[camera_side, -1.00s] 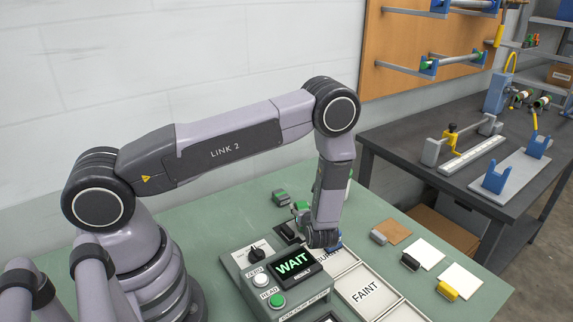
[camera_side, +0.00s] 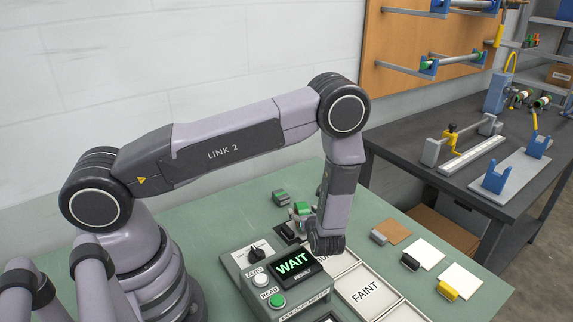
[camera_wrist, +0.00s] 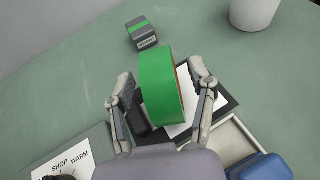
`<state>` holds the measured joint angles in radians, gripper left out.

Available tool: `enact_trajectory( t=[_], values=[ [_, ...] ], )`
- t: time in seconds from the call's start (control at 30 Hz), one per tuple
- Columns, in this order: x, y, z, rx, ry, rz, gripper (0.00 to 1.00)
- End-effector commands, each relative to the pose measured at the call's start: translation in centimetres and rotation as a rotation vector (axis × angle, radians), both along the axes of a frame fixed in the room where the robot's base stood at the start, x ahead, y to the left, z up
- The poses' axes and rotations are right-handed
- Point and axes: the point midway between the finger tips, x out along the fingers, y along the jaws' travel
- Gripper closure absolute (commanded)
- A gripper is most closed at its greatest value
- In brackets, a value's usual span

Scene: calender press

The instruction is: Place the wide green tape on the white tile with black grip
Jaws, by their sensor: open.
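The wide green tape (camera_wrist: 160,88) is a roll standing on its rim between the two fingers of my gripper (camera_wrist: 160,72) in the wrist view. The fingers are open, with a gap on each side of the tape. A white surface with a dark border (camera_wrist: 230,104) lies under or behind the tape. In the side view my gripper's fingers are hidden behind my wrist; a small green shape (camera_side: 302,208) beside it appears to be the tape. The white tile (camera_side: 430,252) with a black grip (camera_side: 410,261) lies on the green bench at the right.
A white tile with a yellow grip (camera_side: 448,291) and a brown tile (camera_side: 394,231) with a grey grip flank it. The meter box (camera_side: 293,266) reads WAIT, beside the FAINT panel (camera_side: 367,294). A grey-green block (camera_wrist: 141,34) and white cup (camera_wrist: 254,12) stand beyond the tape.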

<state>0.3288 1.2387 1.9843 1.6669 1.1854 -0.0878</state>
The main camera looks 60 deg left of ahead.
Motion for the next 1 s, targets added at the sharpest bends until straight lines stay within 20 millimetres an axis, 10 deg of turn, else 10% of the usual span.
enact_trajectory(
  t=[0.3, 0.57, 0.77, 1.0],
  values=[
    [-2.3, -5.7, 2.6, -0.001, -0.001, -0.004, 0.44],
    [-2.9, -6.9, 4.6, -0.021, -0.025, 0.041, 0.44],
    [-4.1, -4.6, 13.2, -0.185, -0.198, 0.332, 0.44],
    [-10.1, -1.8, 23.8, -0.523, -0.471, 0.783, 0.44]
  ],
)
